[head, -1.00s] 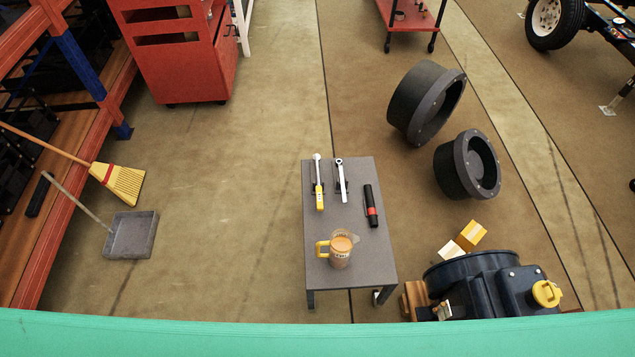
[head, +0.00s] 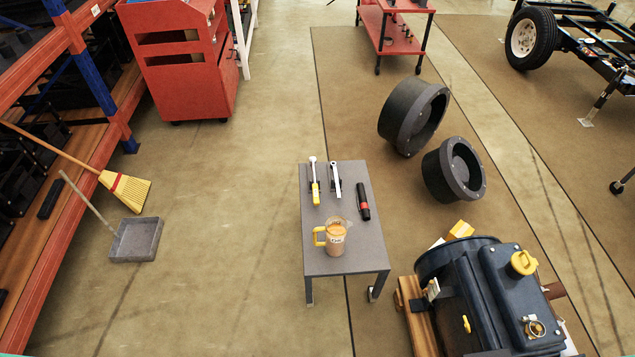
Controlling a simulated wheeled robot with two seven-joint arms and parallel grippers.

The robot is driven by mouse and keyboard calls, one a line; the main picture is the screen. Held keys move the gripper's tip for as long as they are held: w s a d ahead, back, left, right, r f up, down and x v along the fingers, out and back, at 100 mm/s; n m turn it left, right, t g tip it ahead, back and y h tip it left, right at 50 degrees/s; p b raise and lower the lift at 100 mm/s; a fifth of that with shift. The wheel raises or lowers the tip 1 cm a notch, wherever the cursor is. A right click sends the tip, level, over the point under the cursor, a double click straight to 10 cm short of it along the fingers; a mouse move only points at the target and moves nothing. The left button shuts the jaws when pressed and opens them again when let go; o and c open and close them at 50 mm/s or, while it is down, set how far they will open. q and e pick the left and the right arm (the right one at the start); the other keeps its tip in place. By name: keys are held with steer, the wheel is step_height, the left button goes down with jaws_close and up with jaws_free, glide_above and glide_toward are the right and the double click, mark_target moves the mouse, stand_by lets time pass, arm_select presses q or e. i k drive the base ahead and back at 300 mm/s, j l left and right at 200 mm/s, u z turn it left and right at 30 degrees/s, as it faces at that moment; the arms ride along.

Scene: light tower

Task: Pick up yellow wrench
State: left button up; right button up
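The yellow wrench (head: 315,182), with a yellow handle and a pale metal upper part, lies on the left side of a small grey table (head: 350,262) in the head view. A second wrench (head: 335,182), metallic with a dark support beside it, lies just to its right. A black and red flashlight-like tool (head: 363,201) lies near the table's right edge. A jug (head: 335,238) with a yellow handle and orange-brown contents stands on the table in front of the wrenches. Neither of my grippers shows in the head view.
A dark blue machine (head: 490,295) on a wooden pallet stands right of the table. Two black flanged rings (head: 413,115) lie behind it. A broom (head: 125,188) and dustpan (head: 136,239) are left, near a shelf rack. The floor left of the table is clear.

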mark_target(312, 160)
steer(key=z, duration=1.45)
steer(key=j+z, duration=0.4)
steer(key=j, duration=0.45)
steer(key=k+j+z, duration=0.1)
steer(key=j+z, duration=0.3)
steer(key=j, duration=0.45)
